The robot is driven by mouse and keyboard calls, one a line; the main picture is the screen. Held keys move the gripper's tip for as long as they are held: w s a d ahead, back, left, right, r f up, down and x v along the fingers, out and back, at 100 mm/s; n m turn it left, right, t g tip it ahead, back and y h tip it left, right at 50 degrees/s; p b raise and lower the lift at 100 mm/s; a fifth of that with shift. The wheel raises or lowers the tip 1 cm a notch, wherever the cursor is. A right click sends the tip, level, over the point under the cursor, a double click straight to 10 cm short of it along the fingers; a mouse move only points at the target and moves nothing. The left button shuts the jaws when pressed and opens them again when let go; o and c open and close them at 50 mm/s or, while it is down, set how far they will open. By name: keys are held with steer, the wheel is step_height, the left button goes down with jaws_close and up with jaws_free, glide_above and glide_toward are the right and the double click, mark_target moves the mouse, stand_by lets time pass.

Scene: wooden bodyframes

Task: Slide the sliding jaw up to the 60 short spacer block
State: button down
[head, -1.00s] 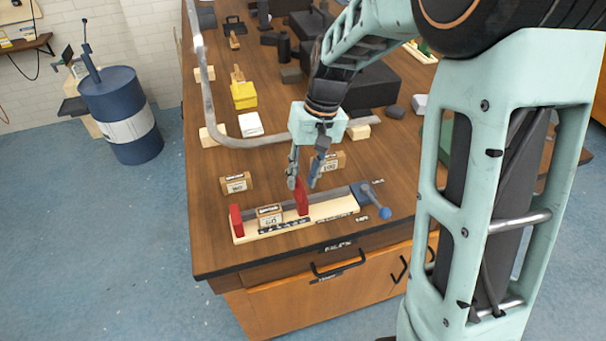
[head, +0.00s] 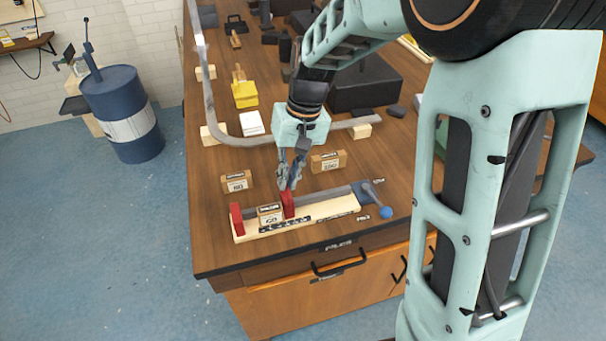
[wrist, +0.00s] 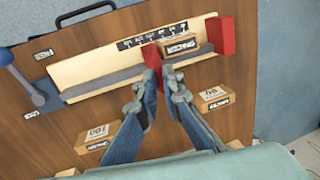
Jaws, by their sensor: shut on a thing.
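The red sliding jaw (head: 288,204) stands on the grey rail of a pale wooden vise base (head: 323,210). The small spacer block (head: 270,219), its number looking like 60, sits between it and the red fixed jaw (head: 237,222) at the left end. The sliding jaw looks against or nearly against the block; I cannot tell if they touch. My gripper (head: 291,184) comes down from above and is shut on the sliding jaw. In the wrist view the fingers meet on the jaw (wrist: 151,57), with the block (wrist: 180,46) right beside it.
Two other wooden spacer blocks lie behind the vise, one at the left (head: 237,182) and one marked 100 or similar (head: 328,162). A blue-knobbed lever (head: 376,203) stands at the vise's right end. A bent metal pipe (head: 235,141) lies farther back.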

steer(key=shift+s+a, duration=0.2)
steer(key=shift+a, duration=0.4)
steer(key=shift+s+a, duration=0.15)
steer(key=shift+a, duration=0.4)
steer(key=c, duration=2)
jaws_free()
steer(key=shift+f, duration=0.1)
steer(key=shift+c, duration=0.2)
steer(key=shift+d, duration=0.1)
step_height(320, 180, up, 12)
steer(key=d+p, duration=0.2)
steer(key=p, duration=0.5)
steer(key=shift+w+d, duration=0.15)
steer(key=shift+w, duration=0.25)
steer(key=shift+r, duration=0.2)
step_height(320, 180, up, 12)
steer(key=d, duration=0.2)
steer(key=shift+w+f, duration=0.15)
steer(key=shift+w, duration=0.2)
steer(key=shift+d, duration=0.1)
